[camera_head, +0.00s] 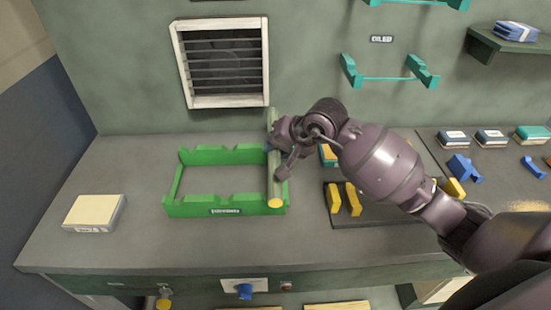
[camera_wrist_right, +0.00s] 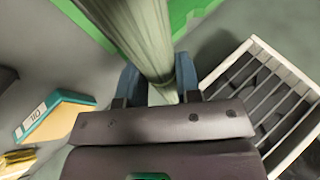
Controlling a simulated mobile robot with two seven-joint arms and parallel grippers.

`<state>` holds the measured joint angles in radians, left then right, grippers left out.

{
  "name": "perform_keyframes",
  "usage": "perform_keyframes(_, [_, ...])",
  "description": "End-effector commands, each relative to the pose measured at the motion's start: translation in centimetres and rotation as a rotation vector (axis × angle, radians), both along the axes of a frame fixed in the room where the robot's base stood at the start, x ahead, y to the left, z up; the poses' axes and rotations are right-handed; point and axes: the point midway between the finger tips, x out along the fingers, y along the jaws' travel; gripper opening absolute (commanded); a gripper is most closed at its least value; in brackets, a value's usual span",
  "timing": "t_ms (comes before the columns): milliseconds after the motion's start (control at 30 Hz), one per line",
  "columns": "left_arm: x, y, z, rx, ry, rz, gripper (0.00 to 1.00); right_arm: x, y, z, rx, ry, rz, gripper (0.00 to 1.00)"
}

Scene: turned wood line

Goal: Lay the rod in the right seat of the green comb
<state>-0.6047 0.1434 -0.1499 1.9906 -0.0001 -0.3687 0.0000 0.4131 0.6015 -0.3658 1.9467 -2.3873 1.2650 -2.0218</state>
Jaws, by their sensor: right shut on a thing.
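The green comb (camera_head: 225,209) lies on the grey bench below the wall vent, with notched front and back rails. The rod (camera_head: 274,188) is pale green with a yellow near end. It runs front to back over the comb's right end, its near end at the front rail's right side. I cannot tell whether it touches the seat. My right gripper (camera_head: 273,148) is shut on the rod near the back rail. In the right wrist view the rod (camera_wrist_right: 147,35) passes between the blue fingertips, with the green comb (camera_wrist_right: 190,10) behind it. My left gripper is out of view.
A slatted vent (camera_head: 222,62) is on the wall behind the comb. A cream box (camera_head: 94,213) lies to the left. A dark mat with yellow blocks (camera_head: 353,199) is to the right, beneath my right arm. The bench between cream box and comb is clear.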

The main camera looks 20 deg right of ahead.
Motion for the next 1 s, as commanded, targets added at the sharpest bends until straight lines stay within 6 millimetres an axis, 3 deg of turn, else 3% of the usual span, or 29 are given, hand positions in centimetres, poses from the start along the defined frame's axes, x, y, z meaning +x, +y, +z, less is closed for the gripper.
perform_keyframes(200, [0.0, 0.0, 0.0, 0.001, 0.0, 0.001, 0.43, 0.3, 0.2, 0.2, 0.115, -0.033, 0.02, 0.04])
perform_keyframes(467, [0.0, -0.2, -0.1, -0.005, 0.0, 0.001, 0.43, 0.3, 0.2, 0.0, 0.146, -0.043, 0.022, 0.04])
perform_keyframes(1000, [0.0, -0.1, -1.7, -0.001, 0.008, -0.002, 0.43, 0.3, 0.3, -3.6, 0.146, -0.04, 0.021, 0.04])
